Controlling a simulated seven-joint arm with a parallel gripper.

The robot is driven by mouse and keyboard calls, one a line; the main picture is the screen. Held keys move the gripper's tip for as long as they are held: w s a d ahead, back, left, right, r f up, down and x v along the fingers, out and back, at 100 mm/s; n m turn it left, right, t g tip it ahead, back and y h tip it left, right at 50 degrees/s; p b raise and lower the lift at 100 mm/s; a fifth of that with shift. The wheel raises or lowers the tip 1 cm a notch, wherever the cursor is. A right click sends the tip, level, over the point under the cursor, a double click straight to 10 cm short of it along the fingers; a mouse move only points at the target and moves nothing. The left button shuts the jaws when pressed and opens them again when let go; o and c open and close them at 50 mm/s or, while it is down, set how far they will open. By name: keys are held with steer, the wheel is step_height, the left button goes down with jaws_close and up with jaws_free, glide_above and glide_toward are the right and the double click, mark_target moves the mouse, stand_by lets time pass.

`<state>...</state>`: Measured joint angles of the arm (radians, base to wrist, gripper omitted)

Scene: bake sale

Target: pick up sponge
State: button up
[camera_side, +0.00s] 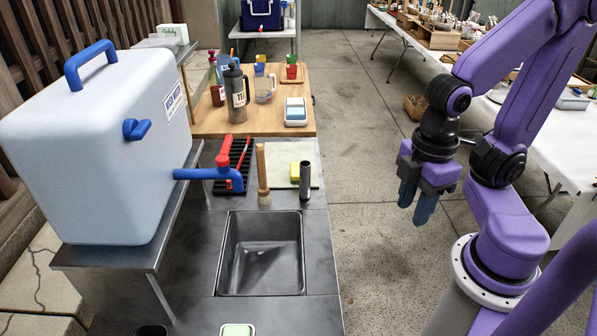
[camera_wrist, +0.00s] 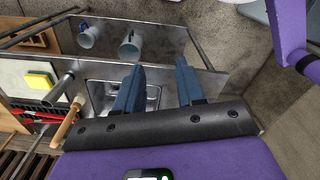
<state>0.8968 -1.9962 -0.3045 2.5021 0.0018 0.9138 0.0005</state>
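The sponge (camera_side: 295,171) is a small yellow block lying on a pale board beyond the sink in the side view. In the wrist view the sponge (camera_wrist: 39,79) is at the left, yellow with a green edge, on the pale board. My gripper (camera_side: 414,208) hangs in the air to the right of the counter, well away from the sponge. In the wrist view my gripper (camera_wrist: 160,66) has its two blue fingers spread apart with nothing between them.
The empty sink (camera_side: 262,250) is nearer. Floor lies open below my gripper.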

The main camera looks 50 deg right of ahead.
stand_by(0.4)
steer(key=o, duration=1.2)
steer(key=shift+c, duration=0.2)
